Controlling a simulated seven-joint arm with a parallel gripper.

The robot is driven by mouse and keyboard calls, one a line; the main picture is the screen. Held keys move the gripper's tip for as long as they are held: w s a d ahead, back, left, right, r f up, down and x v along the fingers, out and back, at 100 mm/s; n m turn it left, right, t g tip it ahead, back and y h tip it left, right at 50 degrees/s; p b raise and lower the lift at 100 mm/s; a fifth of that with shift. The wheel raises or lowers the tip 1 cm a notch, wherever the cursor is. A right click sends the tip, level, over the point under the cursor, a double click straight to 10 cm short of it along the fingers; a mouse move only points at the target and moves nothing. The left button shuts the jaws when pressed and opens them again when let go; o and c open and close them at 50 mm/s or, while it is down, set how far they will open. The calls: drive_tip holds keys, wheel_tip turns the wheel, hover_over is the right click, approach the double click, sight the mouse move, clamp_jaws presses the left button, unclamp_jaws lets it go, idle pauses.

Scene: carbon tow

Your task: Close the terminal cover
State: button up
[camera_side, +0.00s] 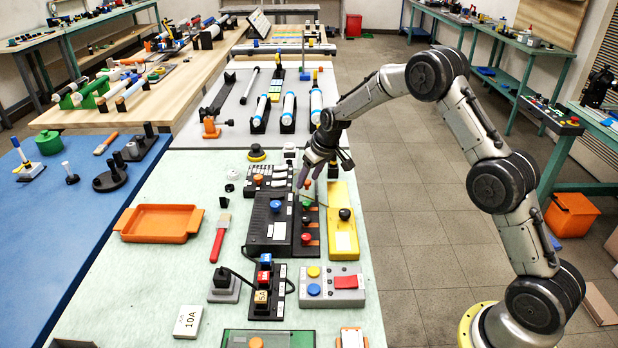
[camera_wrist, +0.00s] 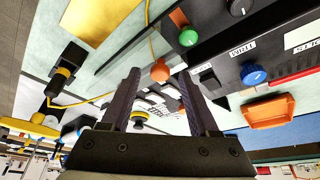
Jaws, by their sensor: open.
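No part is clearly marked as the terminal cover, and I cannot tell whether one stands open. A black box (camera_side: 262,228) with a blue knob (camera_side: 276,206) and a white label sits mid-bench in the side view; the blue knob also shows in the wrist view (camera_wrist: 253,74). A black strip beside it carries a green knob (camera_side: 307,205) and a red knob (camera_side: 306,238). My gripper (camera_side: 317,180) is open above the far end of this strip, with nothing visibly held. In the wrist view, an orange knob (camera_wrist: 160,71) appears between my fingertips (camera_wrist: 159,76); contact cannot be judged.
A yellow plate with a black knob (camera_side: 344,213) lies right of the strip. Fused blocks with a cable (camera_side: 264,280) and a grey button box (camera_side: 333,285) are nearer. An orange tray (camera_side: 160,207) and red-handled tool (camera_side: 220,238) lie left.

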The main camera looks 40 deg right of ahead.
drive_tip(key=shift+w+f, duration=0.1)
drive_tip(key=shift+c, duration=0.3)
clamp_jaws()
idle(1.2)
